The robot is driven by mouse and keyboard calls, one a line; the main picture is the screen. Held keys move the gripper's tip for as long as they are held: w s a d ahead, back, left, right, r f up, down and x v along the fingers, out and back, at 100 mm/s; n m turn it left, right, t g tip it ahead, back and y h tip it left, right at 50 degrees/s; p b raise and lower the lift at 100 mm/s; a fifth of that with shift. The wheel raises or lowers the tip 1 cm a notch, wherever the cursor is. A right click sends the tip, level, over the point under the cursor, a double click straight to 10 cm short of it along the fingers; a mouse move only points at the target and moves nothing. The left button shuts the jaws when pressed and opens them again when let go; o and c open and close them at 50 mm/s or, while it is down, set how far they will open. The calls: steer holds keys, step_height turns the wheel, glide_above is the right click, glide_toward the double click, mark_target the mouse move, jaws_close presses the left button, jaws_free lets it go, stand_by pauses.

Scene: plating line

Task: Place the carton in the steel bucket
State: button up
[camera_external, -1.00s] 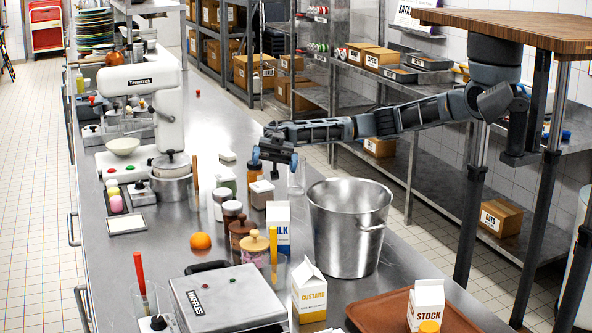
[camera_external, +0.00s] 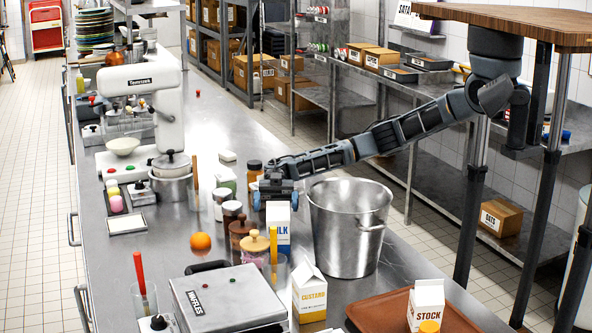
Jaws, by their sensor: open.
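The steel bucket (camera_external: 345,238) stands upright and open on the counter, to the right of the milk carton. I see three cartons. The white and blue milk carton (camera_external: 279,238) stands upright just left of the bucket. The custard carton (camera_external: 309,295) stands in front of the bucket. The stock carton (camera_external: 427,305) stands on the brown tray. My gripper (camera_external: 276,202) is open, pointing down, at the top of the milk carton in the picture. Its fingers show to either side of the carton's top; I cannot tell whether they touch it.
Lidded jars (camera_external: 241,229) stand close left of the milk carton. A waffle maker (camera_external: 228,298), an orange (camera_external: 200,241) and a glass with a yellow-handled tool (camera_external: 274,245) are nearby. The brown tray (camera_external: 372,314) lies at the front right. Shelves stand behind the counter.

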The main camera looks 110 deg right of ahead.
mark_target(278, 206)
steer(key=x, duration=0.1)
steer(key=p+x, duration=0.1)
steer(key=x, duration=0.1)
steer(key=p+x, duration=0.1)
steer(key=shift+s+a+r, duration=0.15)
steer(key=shift+a, duration=0.3)
jaws_close()
stand_by(0.5)
